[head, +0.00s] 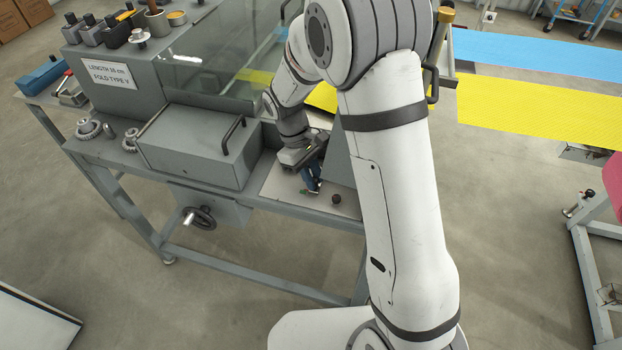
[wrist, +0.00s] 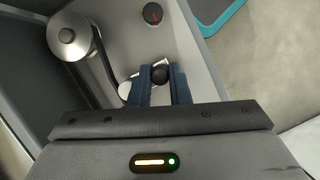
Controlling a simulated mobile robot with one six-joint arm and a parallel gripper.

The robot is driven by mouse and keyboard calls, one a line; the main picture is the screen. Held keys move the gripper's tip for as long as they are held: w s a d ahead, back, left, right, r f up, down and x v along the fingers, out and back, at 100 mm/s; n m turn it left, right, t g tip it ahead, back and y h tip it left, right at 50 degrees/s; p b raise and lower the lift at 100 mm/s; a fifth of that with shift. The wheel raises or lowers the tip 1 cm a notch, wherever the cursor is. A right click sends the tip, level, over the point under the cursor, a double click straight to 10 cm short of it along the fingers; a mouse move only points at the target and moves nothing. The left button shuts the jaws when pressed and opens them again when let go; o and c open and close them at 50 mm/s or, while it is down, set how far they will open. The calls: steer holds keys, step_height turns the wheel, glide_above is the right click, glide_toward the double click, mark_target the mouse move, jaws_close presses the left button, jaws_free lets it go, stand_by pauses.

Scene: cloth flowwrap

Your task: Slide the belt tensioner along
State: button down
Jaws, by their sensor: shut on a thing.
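In the wrist view my gripper (wrist: 160,88) has its two blue fingers closed on a round black knob (wrist: 160,75), which I take to be the belt tensioner's. A light metal piece shows beside the left finger, next to the dark belt (wrist: 97,70). The belt runs from a silver roller (wrist: 68,36) at the upper left towards the fingers. In the head view my gripper (head: 312,184) reaches down to the pale plate (head: 285,190) at the right end of the machine bench. The tensioner itself is hidden there by the gripper and arm.
A dark dial with a red mark (wrist: 153,13) sits on the plate beyond the fingers. A grey box cover with a handle (head: 195,145) stands left of the gripper. A handwheel (head: 200,217) is below the bench edge. The floor in front is clear.

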steer(key=c, duration=1.6)
jaws_free()
steer(key=shift+b+v, duration=0.35)
steer(key=shift+v, duration=3.5)
